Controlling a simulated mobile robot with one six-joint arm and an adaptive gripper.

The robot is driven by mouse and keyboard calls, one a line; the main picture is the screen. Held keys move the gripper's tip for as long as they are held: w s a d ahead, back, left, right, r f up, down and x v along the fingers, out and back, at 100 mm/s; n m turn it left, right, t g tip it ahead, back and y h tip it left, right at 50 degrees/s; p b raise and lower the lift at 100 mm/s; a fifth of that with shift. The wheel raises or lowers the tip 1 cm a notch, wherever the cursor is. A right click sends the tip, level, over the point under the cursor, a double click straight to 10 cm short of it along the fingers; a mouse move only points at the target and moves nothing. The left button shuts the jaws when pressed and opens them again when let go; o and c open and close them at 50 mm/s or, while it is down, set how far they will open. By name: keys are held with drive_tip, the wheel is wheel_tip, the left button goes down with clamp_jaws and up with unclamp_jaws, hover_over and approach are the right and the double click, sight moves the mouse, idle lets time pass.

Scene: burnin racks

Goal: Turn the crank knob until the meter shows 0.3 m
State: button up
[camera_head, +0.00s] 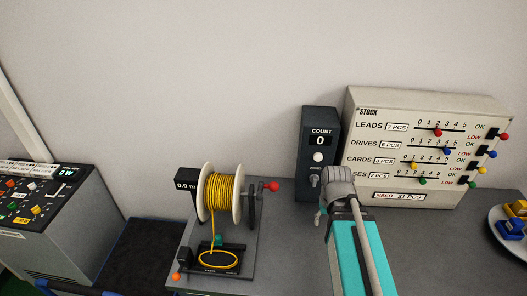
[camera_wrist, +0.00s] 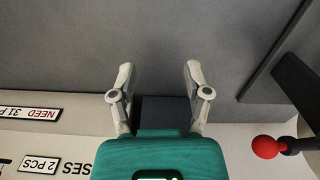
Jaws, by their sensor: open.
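The crank's red knob (camera_head: 271,186) sticks out to the right of a white-flanged spool (camera_head: 238,195) wound with yellow cable. The black meter (camera_head: 186,185) behind the spool appears to read 0.9 m, its right edge covered by the spool. In the wrist view the red knob (camera_wrist: 265,147) lies at the lower right, outside the fingers. My gripper (camera_wrist: 158,74) is open, with nothing seen held between its two fingertips. In the head view my gripper is right of the knob and apart from it, mostly hidden by my wrist.
A dark COUNT box (camera_head: 320,163) showing 0 stands behind my arm. A beige STOCK panel (camera_head: 400,105) with coloured sliders stands at the back right. A round tray (camera_head: 499,232) with blue and yellow pieces is at the right edge. A control console (camera_head: 50,230) stands at left.

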drive_tip(key=w+a+r+n+p, duration=0.9)
drive_tip(key=r, duration=0.1)
wheel_tip(320, 180, up, 6)
drive_tip(key=n+p, duration=0.6)
drive_tip(key=n, duration=0.2)
hover_over(272, 187)
drive_tip(key=w+a, duration=0.2)
drive_tip(key=shift+f+g, duration=0.1)
drive_tip(key=shift+g, duration=0.2)
drive_tip(key=shift+f, duration=0.2)
drive_tip(key=f+b, duration=1.3)
drive_tip(key=shift+s+f+b, duration=0.2)
drive_tip(key=shift+s+b, duration=0.1)
drive_tip(key=shift+b, duration=0.05)
drive_tip(key=shift+c, duration=0.3)
clamp_jaws()
